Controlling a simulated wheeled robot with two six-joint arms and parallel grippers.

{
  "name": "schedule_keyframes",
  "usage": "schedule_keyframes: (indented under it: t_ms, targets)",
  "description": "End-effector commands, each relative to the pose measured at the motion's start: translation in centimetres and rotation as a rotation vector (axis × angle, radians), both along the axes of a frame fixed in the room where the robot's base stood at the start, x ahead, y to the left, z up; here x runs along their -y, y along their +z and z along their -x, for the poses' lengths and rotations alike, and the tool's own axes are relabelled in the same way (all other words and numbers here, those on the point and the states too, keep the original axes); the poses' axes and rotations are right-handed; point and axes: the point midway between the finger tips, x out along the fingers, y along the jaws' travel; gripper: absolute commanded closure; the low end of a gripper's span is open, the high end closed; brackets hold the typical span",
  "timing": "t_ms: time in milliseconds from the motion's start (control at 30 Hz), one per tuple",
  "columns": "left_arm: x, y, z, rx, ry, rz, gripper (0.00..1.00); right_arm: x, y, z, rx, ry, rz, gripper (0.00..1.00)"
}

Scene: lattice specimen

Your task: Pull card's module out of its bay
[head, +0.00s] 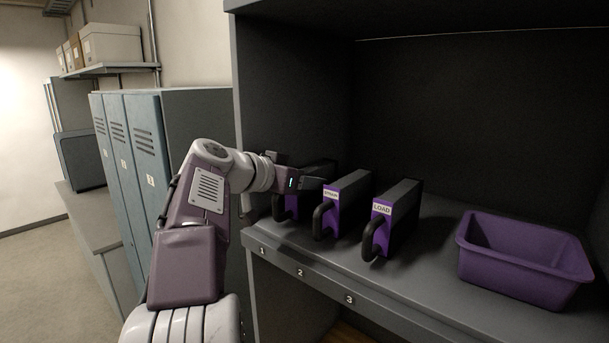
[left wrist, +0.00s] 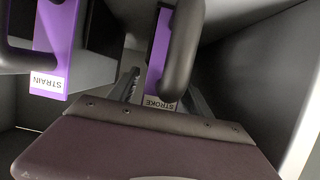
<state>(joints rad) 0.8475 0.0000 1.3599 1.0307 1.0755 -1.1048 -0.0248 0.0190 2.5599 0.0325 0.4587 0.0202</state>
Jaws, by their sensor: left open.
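Three purple-faced modules with black loop handles stand upright in a row on the grey shelf (head: 440,270). The leftmost, at number 1, is the STROKE module (head: 292,206), partly hidden by my left gripper (head: 312,183); its label reads in the left wrist view (left wrist: 160,102). The STRAIN module (head: 332,215) is in the middle and the LOAD module (head: 383,235) is at number 3. In the left wrist view my open fingers lie on either side of the STROKE module's handle (left wrist: 183,50); I cannot tell whether they touch it. No card shows.
A purple bin (head: 520,284) stands on the shelf to the right of the modules. The cabinet's side wall (head: 240,110) rises close to the left of my gripper. Blue lockers (head: 150,150) stand further left. Shelf between LOAD and the bin is clear.

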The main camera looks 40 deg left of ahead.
Motion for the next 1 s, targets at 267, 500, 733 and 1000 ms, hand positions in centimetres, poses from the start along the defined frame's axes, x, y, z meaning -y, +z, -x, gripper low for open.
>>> schedule_keyframes:
  t_ms: [267, 500, 733, 1000]
  targets:
    - [0.01, -0.08, -0.1, 0.0, 0.001, 0.0, 0.54, 0.0, -0.01, 0.01, 0.0, 0.0, 0.0, 0.39]
    - [0.01, -0.08, -0.09, 0.0, 0.0, 0.001, 1.0, 0.0, -0.01, 0.01, 0.0, 0.0, 0.0, 0.39]
    - [0.01, -0.08, -0.09, 0.0, 0.0, 0.001, 1.0, 0.0, -0.01, 0.01, 0.0, 0.0, 0.0, 0.39]
    - [0.02, -0.08, -0.08, 0.0, 0.0, 0.001, 1.0, 0.0, -0.01, 0.01, 0.0, 0.0, 0.0, 0.39]
